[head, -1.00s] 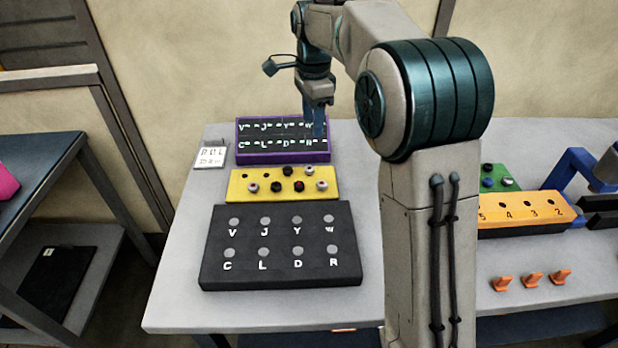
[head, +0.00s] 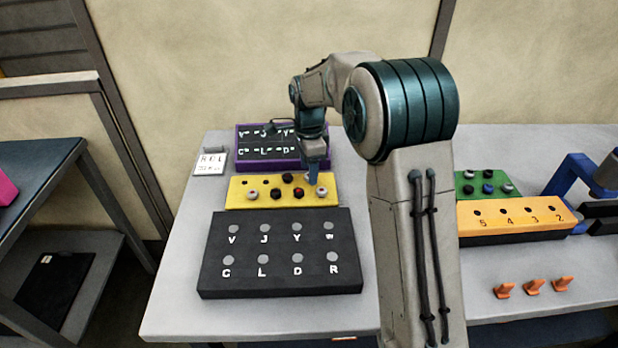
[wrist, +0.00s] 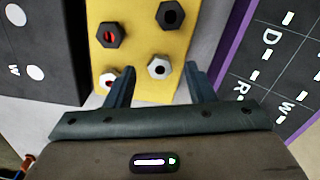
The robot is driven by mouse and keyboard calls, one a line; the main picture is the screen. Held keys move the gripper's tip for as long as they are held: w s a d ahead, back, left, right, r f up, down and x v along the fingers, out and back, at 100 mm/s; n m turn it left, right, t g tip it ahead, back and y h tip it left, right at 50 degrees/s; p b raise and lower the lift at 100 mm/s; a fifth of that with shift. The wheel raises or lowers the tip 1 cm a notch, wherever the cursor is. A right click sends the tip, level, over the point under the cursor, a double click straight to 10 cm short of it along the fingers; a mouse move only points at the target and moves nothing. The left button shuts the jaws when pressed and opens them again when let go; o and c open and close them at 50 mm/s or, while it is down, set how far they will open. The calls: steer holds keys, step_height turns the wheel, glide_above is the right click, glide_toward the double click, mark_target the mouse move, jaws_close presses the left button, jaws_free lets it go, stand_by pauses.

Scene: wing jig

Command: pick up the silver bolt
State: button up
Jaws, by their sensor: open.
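A yellow block (head: 236,202) on the table holds several hex-headed bolts, some silver and some black. In the wrist view, a silver bolt (wrist: 159,68) with a dark centre lies between the fingertips of my gripper (wrist: 160,72), which is open. A second silver bolt (wrist: 108,82) is partly hidden by the left finger. In the head view, my gripper (head: 313,182) is at the right back of the block and hides the bolt below it. Silver bolts also show at the right front (head: 322,192) and the left (head: 253,195). I cannot tell whether the fingers touch anything.
A black lettered board (head: 215,270) lies in front, and a purple-edged lettered tray (head: 240,168) behind. A black bolt (wrist: 170,14) and a red-centred one (wrist: 111,35) are near. A green block (head: 466,176) and an orange numbered block (head: 490,215) stand right.

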steer(key=shift+f, duration=0.7)
steer(key=c, duration=1.1)
steer(key=shift+o, duration=0.2)
steer(key=shift+r, duration=0.2)
steer(key=shift+r, duration=0.3)
steer(key=r, duration=0.3)
steer(key=shift+w+d+r, duration=0.2)
steer(key=shift+d+r, duration=0.1)
steer(key=w+d+r, duration=0.5)
steer(key=d+r, duration=0.1)
steer(key=d, duration=0.3)
steer(key=shift+w+d+r, duration=0.25)
steer(key=shift+w, duration=0.05)
